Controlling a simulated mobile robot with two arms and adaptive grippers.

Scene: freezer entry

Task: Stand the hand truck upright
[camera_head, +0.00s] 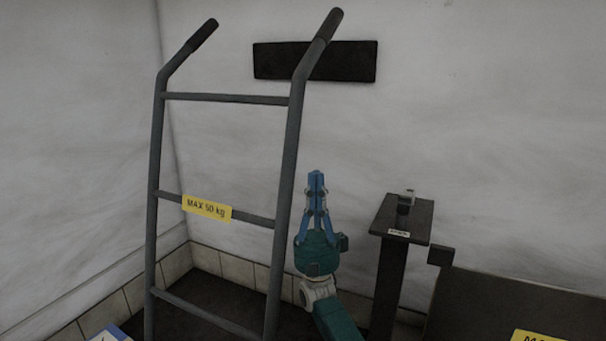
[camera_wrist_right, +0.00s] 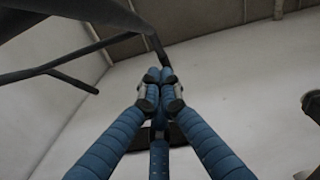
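The hand truck (camera_head: 284,160) is a dark grey tubular frame with crossbars, two bent handles with black grips at the top, and a yellow "MAX 50 kg" label. In the head view it stands nearly upright at left of centre; its foot is out of view. My right gripper (camera_head: 316,176) is just right of its right-hand rail, pointing up, with its blue fingers together. In the right wrist view the fingertips (camera_wrist_right: 160,75) meet with nothing seen between them, and the hand truck's tubes (camera_wrist_right: 85,45) pass at upper left. My left gripper is not in view.
A black plate (camera_head: 272,62) is on the white wall behind the handles. A dark post with a flat top (camera_head: 415,222) stands to the right of my gripper. A dark panel with a yellow label (camera_head: 500,305) is at lower right. Tiles line the wall's base.

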